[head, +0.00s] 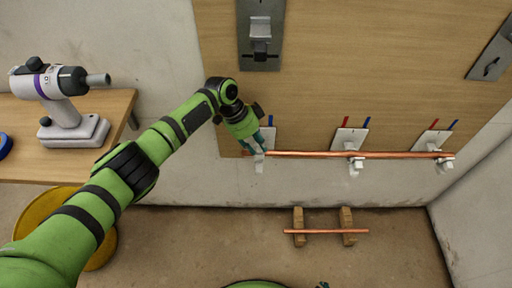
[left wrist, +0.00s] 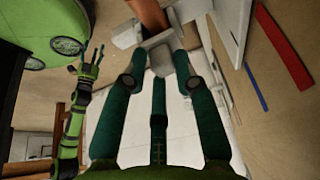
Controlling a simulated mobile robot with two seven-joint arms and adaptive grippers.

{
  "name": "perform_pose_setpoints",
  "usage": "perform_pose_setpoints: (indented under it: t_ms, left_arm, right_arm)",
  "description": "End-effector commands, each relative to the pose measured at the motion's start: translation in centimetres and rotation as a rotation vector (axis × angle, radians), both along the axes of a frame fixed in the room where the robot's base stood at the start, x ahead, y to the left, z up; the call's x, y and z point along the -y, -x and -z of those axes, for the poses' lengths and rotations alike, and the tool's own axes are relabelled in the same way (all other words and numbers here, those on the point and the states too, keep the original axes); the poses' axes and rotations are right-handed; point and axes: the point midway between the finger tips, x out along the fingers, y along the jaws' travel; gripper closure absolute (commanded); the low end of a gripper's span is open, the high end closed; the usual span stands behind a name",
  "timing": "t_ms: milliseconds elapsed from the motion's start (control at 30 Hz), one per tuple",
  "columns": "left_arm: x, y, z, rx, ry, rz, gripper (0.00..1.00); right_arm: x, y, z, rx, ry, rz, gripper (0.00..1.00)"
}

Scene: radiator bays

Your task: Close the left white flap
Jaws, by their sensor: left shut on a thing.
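The left white bracket (head: 264,137) is on the wooden panel, with its white flap (head: 259,164) showing just below the long copper pipe (head: 310,154). My left gripper (head: 256,150) is at this bracket, its fingers in front of the pipe's left end. In the left wrist view the teal fingers (left wrist: 159,72) are closed around a white piece (left wrist: 160,50) of the flap, close to the copper pipe (left wrist: 150,14). The fingers partly hide the flap, so its exact angle is unclear. My right gripper (left wrist: 92,62) shows in the left wrist view with its fingers spread and empty, away from the panel.
A middle bracket (head: 349,139) and a right bracket (head: 433,141) also carry the pipe. A short copper pipe (head: 325,231) lies on wooden blocks on the floor. A purple-banded tool (head: 60,100) stands on a wooden table (head: 120,103) at left. Grey metal plates are above.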

Motion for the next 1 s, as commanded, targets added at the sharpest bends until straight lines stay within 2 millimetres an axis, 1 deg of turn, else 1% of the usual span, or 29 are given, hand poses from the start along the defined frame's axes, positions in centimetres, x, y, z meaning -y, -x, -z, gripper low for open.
perform_pose_setpoints:
  t_ms: [33, 467, 500, 833, 933, 1000]
  left_arm:
    - [-0.1, -0.6, -0.2, 0.014, 0.003, -0.009, 1.00]
    - [-0.3, -0.7, -0.3, 0.012, -0.001, -0.010, 1.00]
    - [-0.3, -0.7, -0.3, 0.012, -0.002, -0.010, 0.55]
    - [-0.2, -0.4, -0.2, 0.002, -0.001, -0.006, 0.55]
    - [-0.4, -0.4, -0.7, 0.002, 0.000, -0.005, 0.55]
    - [-0.8, -0.4, -1.6, 0.003, 0.000, -0.007, 0.55]
  right_arm:
    - [0.0, -0.2, 0.1, 0.005, 0.000, -0.001, 0.41]
    - [0.0, -0.4, 0.1, 0.010, -0.001, -0.001, 0.41]
    - [0.0, -0.4, 0.1, 0.010, -0.001, -0.001, 0.41]
    - [-0.1, -0.6, 0.0, 0.013, -0.001, -0.002, 0.41]
    - [-0.1, -0.6, 0.0, 0.013, -0.001, -0.002, 0.41]
    - [-0.1, -0.6, 0.0, 0.012, -0.001, -0.002, 0.41]
